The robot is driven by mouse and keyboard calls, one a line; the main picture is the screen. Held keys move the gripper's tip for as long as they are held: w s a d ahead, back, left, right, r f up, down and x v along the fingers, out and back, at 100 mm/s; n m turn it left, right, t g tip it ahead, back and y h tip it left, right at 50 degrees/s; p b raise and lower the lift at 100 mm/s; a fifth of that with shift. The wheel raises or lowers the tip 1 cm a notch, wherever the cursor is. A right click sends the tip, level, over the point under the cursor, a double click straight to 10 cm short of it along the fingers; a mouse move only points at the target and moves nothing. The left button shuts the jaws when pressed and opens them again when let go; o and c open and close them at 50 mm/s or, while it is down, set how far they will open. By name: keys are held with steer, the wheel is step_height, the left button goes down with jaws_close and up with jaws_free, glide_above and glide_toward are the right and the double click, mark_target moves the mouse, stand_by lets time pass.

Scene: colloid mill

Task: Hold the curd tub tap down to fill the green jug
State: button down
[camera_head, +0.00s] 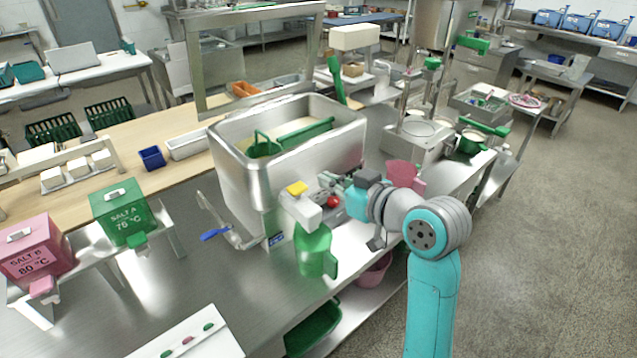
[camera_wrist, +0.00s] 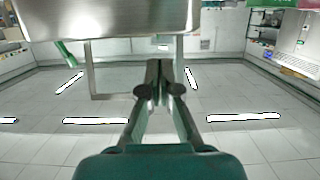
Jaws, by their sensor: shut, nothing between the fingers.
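The curd tub (camera_head: 237,170) is a large steel box on the steel bench, in the middle of the head view. A pale block with a yellow top (camera_head: 297,188), seemingly its tap, stands at its front. The green jug (camera_head: 313,252) is upright directly below that block, its handle to the right. My gripper (camera_head: 324,187) is just right of the yellow top, partly hidden among grey parts and a red knob; contact cannot be told. In the wrist view my gripper (camera_wrist: 160,78) has its fingers together, empty. A steel body (camera_wrist: 110,18) fills the top of that view.
A blue-handled lever (camera_head: 215,234) sticks out left of the tub. Green (camera_head: 125,212) and pink (camera_head: 35,248) salt boxes stand on the left. A pink bowl (camera_head: 374,272) sits on the lower shelf.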

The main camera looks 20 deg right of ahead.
glide_above(297, 189)
steer(key=s, duration=0.1)
steer(key=shift+s+d+f, duration=0.1)
steer(key=shift+d+f, duration=0.1)
steer(key=shift+f, duration=0.35)
steer(key=shift+s+d+f, duration=0.1)
steer(key=shift+d+f, duration=0.1)
steer(key=shift+f, duration=0.35)
step_height(297, 189, down, 3)
steer(key=shift+d+f, duration=0.1)
steer(key=shift+f, duration=0.4)
